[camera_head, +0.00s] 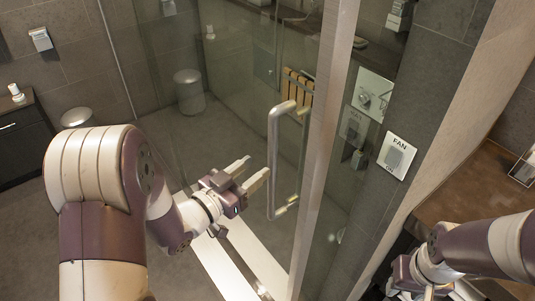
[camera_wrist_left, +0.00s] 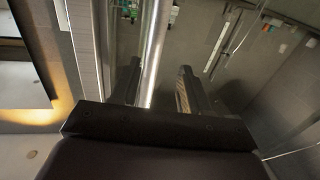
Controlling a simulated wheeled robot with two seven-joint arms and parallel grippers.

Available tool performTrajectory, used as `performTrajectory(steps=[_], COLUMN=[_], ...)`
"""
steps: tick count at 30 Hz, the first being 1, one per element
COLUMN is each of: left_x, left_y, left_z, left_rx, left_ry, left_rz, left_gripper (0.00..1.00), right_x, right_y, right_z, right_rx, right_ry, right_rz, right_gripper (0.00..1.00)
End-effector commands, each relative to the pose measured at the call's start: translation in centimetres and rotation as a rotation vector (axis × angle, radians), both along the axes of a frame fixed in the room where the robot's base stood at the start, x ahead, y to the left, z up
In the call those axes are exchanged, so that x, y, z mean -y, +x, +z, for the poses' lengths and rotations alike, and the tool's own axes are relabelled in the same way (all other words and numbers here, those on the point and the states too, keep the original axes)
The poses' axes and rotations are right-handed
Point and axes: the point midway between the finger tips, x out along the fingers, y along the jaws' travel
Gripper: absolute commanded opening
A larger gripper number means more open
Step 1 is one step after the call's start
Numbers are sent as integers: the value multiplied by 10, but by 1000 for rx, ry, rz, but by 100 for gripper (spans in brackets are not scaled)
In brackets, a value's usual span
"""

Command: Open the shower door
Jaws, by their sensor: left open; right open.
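The shower door (camera_head: 240,110) is a clear glass panel with a vertical metal bar handle (camera_head: 272,165) near its right edge. My left gripper (camera_head: 251,171) is open just left of the handle, its fingers pointing toward it. In the left wrist view, a bright metal bar (camera_wrist_left: 157,45) runs between the two open fingers (camera_wrist_left: 160,88), closer to the left one. I cannot tell whether either finger touches it. The door looks shut against the pale frame post. My right gripper (camera_head: 405,278) is at the bottom right, partly cut off, away from the door.
A fan switch plate (camera_head: 397,156) is on the dark tiled wall right of the frame post (camera_head: 325,120). A brown counter (camera_head: 465,195) is at the right. A bin (camera_head: 189,92) shows through the glass. A dark cabinet (camera_head: 20,140) stands far left. Floor before the door is clear.

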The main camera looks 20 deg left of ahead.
Motion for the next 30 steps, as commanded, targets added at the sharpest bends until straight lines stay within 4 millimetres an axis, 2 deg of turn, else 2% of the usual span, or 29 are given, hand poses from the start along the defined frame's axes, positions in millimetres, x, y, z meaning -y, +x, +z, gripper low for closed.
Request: performTrajectory(steps=[3,9,20,22,24,25,30], left_x=[14,26,29,29,29,29,28], left_y=[24,50,57,57,57,57,57], left_z=[3,1,0,0,0,0,0], left_rx=[-1,-1,0,0,0,0,0], left_ry=[0,0,1,1,1,1,1], left_rz=[-4,-1,2,2,1,1,1], left_gripper=[45,45,45,29,6,0,0], right_x=[0,0,0,0,0,0,0], right_y=[0,0,0,0,0,0,0], right_z=[9,14,15,15,15,15,15], right_rx=[0,0,0,0,0,0,0], right_ry=[0,0,0,0,0,0,0], right_rz=[0,0,0,0,0,0,0], right_gripper=[43,43,43,43,43,43,43])
